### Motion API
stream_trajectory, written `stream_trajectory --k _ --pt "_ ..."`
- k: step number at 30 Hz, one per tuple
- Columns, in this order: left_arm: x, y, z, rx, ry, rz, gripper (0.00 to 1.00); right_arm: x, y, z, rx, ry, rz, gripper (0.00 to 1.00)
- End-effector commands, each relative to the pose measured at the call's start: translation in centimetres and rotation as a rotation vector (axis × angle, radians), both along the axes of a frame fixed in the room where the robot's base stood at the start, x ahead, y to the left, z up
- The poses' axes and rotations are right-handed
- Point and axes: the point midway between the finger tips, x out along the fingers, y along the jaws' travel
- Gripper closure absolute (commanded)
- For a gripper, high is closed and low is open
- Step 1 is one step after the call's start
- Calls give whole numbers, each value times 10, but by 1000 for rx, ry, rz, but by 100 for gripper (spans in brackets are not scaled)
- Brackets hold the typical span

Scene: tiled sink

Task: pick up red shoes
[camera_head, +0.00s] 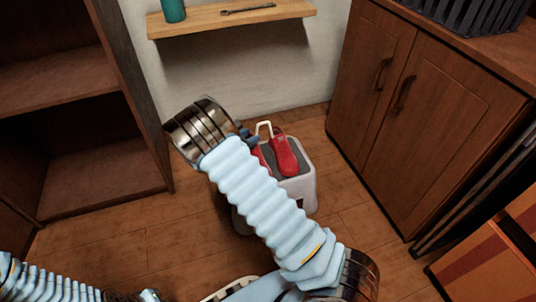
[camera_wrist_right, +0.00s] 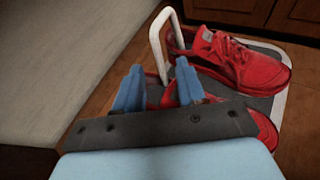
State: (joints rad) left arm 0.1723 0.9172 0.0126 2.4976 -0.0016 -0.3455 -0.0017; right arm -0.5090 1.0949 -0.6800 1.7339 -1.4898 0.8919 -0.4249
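Two red shoes rest on the dark grey top of a low white stool (camera_head: 302,189). The right-hand shoe (camera_head: 284,156) shows well, and in the right wrist view it is the far shoe (camera_wrist_right: 240,62) with laces. The other shoe (camera_head: 264,158) is partly hidden by my right arm; in the wrist view it (camera_wrist_right: 264,128) lies beneath my gripper. My right gripper (camera_head: 248,137) is at the stool's left side, above this nearer shoe. Its two blue fingers (camera_wrist_right: 158,88) are apart, with red showing between them; contact is unclear. My left arm shows at bottom left, its gripper mostly cut off.
A white handle (camera_wrist_right: 160,45) rises from the stool beside the fingers. A wooden cabinet (camera_head: 425,110) stands right, an open shelf unit (camera_head: 100,185) left. A wall shelf (camera_head: 232,19) holds a green bottle (camera_head: 173,10) and a wrench (camera_head: 248,10). Some floor is clear left of the stool.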

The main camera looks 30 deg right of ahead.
Motion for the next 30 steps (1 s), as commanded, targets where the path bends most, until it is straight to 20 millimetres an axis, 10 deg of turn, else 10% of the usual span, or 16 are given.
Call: stream_trajectory --k 17,24,30 --pt "1 0 -12 0 -2 2 100 17 -42 -22 2 1 -1 60" --pt "1 0 -12 0 -2 2 100 17 -42 -22 2 1 -1 97" --pt "1 0 -12 0 -2 2 100 17 -41 -23 2 1 -1 100"
